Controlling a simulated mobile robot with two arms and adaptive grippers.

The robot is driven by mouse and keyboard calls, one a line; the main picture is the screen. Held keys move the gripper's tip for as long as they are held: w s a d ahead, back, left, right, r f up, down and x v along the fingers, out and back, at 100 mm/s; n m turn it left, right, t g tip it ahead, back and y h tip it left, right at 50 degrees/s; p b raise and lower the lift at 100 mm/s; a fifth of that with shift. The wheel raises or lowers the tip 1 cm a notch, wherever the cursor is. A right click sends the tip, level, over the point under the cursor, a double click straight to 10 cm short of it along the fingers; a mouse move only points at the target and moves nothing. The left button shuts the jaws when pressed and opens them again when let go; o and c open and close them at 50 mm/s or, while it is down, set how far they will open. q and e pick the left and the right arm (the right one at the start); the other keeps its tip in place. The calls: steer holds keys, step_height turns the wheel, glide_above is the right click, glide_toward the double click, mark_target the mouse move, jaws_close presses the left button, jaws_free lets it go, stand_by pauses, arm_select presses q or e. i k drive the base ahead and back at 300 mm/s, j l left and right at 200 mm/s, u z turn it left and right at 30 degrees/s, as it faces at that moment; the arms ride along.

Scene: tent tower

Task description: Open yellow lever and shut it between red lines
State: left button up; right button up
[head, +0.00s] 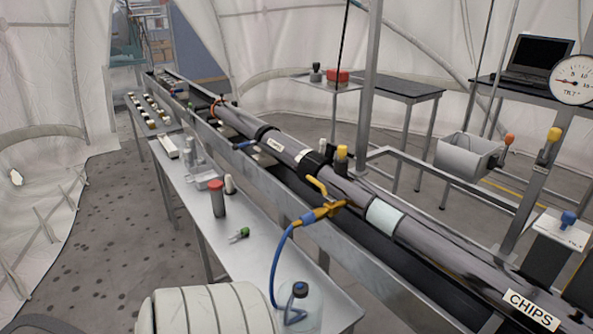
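A yellow lever (317,186) sits on a brass valve (326,211) at the side of the long grey pipe, near the middle of the head view. The lever slants up and to the left from the valve. A blue hose (277,255) runs from the valve down to a clear bottle (299,301). A round white dial (574,80) marked TILT hangs at the upper right, with a red needle pointing left. Its red marks are too small to make out. Neither of my grippers is in view.
A metal bench (262,215) beside the pipe (440,248) holds a red-capped grey cylinder (216,199) and a small green item (240,234). A yellow-topped knob (341,153) stands on the pipe. Upright posts rise behind it. Open floor lies left of the bench.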

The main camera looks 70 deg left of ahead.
mark_target(324, 191)
steer(key=u, duration=1.9)
steer(key=k+j, duration=0.05)
steer(key=j, duration=0.05)
